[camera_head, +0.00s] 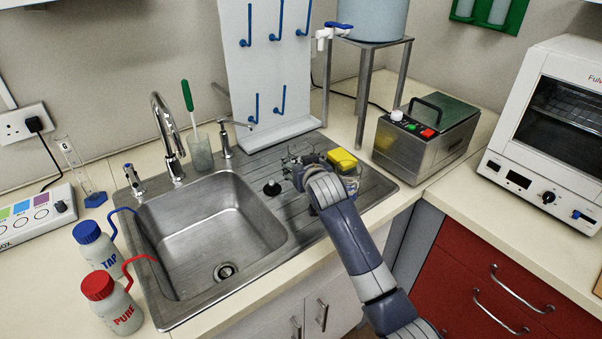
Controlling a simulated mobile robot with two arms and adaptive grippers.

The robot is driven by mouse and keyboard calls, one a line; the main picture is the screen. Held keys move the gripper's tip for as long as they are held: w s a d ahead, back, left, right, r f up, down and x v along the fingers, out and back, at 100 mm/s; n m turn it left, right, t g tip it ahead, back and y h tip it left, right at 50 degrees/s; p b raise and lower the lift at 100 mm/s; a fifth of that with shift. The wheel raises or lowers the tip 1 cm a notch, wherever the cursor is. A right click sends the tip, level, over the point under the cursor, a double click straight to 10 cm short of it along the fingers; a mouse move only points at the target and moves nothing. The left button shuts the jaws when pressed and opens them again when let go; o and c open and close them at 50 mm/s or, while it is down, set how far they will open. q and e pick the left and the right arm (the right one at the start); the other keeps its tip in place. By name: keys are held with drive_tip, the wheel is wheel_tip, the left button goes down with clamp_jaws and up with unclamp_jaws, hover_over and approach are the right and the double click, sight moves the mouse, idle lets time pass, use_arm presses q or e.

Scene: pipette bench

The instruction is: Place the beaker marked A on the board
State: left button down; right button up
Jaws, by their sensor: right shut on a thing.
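My right gripper (303,160) is over the ribbed steel draining board, right of the sink bowl. It is shut on what seems to be a clear glass beaker. The gripper and wrist largely hide it, and I cannot read a letter A on it. A white upright board (265,75) with blue pegs stands against the wall behind the sink, its pegs empty. The ribbed draining board (375,187) lies under and around the gripper. Some glassware partly shows just right of my wrist, unclear. My left gripper is not in view.
A yellow sponge (342,160) is close to the right of my gripper. A tap (168,140) and a glass with a green-handled brush (200,150) stand behind the sink (212,225). A steel bath (425,135) is at right. TAP (97,245) and PURE (112,303) bottles stand left.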

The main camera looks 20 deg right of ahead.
wheel_tip(320, 180, down, 2)
drive_tip(key=shift+s+f, duration=0.1)
drive_tip(key=shift+f, duration=0.05)
drive_tip(key=shift+f+p, duration=0.3)
drive_tip(key=shift+f, duration=0.15)
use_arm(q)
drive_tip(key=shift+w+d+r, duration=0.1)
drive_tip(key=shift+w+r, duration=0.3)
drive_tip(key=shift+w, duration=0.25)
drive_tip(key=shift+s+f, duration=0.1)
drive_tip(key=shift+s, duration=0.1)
use_arm(e)
drive_tip(key=shift+f, duration=0.1)
drive_tip(key=o, duration=1.2)
drive_tip(key=shift+f, duration=0.1)
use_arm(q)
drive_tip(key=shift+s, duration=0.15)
use_arm(e)
drive_tip(key=shift+r, duration=0.2)
use_arm(q)
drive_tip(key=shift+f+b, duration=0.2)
drive_tip(key=shift+b, duration=0.1)
use_arm(e)
drive_tip(key=v, duration=1.2)
